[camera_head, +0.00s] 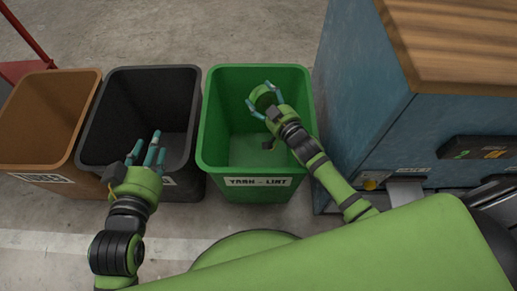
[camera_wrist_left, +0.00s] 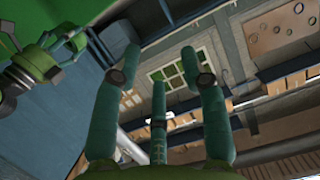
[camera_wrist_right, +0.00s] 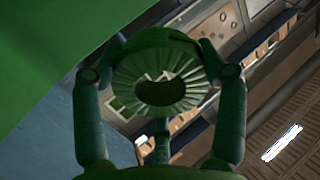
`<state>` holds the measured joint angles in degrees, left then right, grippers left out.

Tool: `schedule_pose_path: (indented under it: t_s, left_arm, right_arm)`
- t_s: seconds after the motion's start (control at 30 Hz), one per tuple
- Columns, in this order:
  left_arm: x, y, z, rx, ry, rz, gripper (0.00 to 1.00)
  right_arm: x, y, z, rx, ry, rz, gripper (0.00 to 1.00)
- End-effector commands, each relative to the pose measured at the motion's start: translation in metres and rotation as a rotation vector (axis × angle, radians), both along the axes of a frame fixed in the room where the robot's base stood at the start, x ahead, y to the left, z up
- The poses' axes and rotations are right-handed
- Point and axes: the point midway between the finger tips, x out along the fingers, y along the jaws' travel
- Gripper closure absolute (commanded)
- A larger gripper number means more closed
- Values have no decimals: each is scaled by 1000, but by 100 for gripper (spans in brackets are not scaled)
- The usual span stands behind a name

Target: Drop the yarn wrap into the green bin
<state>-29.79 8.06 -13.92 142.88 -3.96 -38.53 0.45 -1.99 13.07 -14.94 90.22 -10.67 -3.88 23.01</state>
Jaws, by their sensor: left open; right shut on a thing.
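The green bin (camera_head: 221,176) stands in the middle of the head view, labelled YARN - LINT. My right gripper (camera_head: 259,93) is over the bin's opening, near its far right part. It is shut on the yarn wrap (camera_head: 264,99), a green ring-shaped thing. In the right wrist view the yarn wrap (camera_wrist_right: 130,78) shows ribbed sides and a dark central hole, with a finger on either side. My left gripper (camera_head: 150,147) is open and empty, above the front of the black bin. Its spread fingers also show in the left wrist view (camera_wrist_left: 160,78).
A black bin (camera_head: 190,95) stands directly left of the green one, and a brown bin (camera_head: 60,85) left of that. A blue cabinet (camera_head: 350,90) with a wooden top (camera_head: 460,45) stands close on the right. Bare concrete floor (camera_head: 220,30) lies behind the bins.

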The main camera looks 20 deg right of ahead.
Motion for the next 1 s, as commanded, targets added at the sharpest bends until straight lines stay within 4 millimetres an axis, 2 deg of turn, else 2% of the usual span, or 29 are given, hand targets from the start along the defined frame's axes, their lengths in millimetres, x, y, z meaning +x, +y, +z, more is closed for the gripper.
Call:
schedule_pose_path:
  t_s: [0.47,0.77,1.0]
  left_arm:
    - [5,-22,68,-86,-354,-57,57]
    - [-6,-33,110,-147,-575,-95,57]
    - [-23,-39,143,-198,-752,-125,57]
  right_arm:
    - [0,0,-12,0,-1,1,65]
    - [0,0,-19,0,-1,1,65]
    - [0,0,-24,0,-1,1,65]
